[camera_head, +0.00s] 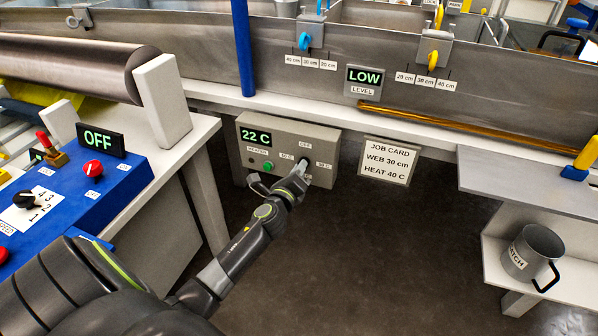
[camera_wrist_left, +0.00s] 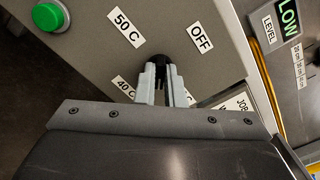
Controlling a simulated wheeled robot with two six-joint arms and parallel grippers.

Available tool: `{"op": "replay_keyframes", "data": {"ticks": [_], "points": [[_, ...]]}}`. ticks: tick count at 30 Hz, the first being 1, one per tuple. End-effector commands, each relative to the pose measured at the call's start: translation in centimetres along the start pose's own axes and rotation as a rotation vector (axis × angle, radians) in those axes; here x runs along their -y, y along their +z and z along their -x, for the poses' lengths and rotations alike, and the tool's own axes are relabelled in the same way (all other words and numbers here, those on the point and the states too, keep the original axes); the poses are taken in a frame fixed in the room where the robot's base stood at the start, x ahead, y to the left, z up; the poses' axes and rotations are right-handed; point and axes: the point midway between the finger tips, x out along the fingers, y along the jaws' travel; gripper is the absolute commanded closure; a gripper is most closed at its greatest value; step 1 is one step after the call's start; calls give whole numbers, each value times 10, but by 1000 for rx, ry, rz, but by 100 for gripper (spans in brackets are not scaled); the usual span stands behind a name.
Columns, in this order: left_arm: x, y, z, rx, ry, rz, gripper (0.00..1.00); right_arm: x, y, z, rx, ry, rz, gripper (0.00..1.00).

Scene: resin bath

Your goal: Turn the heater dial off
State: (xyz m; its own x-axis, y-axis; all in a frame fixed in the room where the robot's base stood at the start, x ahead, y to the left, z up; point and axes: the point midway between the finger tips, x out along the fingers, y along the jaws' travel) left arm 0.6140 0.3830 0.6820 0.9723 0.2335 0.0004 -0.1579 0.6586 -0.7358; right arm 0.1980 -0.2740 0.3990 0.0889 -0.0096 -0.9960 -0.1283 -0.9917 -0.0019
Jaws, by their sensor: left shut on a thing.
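The heater box (camera_head: 328,166) is a grey panel under the bath's edge. It has a green "22 C" display (camera_head: 256,137), a green button (camera_head: 268,166) and labels for OFF, 30 C, 40 C and 50 C around a dial. The dark heater dial (camera_wrist_left: 170,73) shows between my fingertips in the left wrist view, with the OFF label (camera_wrist_left: 200,38) to its upper right and the 50 C label (camera_wrist_left: 125,27) to its upper left. My left gripper (camera_head: 302,168) is shut on the dial. The fingers hide most of it, so I cannot tell which mark it points to. My right gripper is out of view.
A job card (camera_head: 388,162) reading "WEB 30 cm, HEAT 40 C" hangs right of the heater. A blue control console (camera_head: 120,183) with an OFF sign stands left. A grey shelf (camera_head: 515,185) with a metal jug (camera_head: 533,254) stands right. The floor between is clear.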

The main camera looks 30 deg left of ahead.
Motion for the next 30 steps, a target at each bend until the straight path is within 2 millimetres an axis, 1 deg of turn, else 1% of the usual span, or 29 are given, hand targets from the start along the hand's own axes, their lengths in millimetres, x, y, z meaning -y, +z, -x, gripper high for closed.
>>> {"op": "replay_keyframes", "data": {"ticks": [1,9,30], "points": [[-2,-2,0,-1,2,43,100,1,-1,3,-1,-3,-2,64],[-3,-2,0,-1,1,300,100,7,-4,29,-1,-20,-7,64],[-6,-4,1,0,3,965,100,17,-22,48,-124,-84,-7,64]]}}
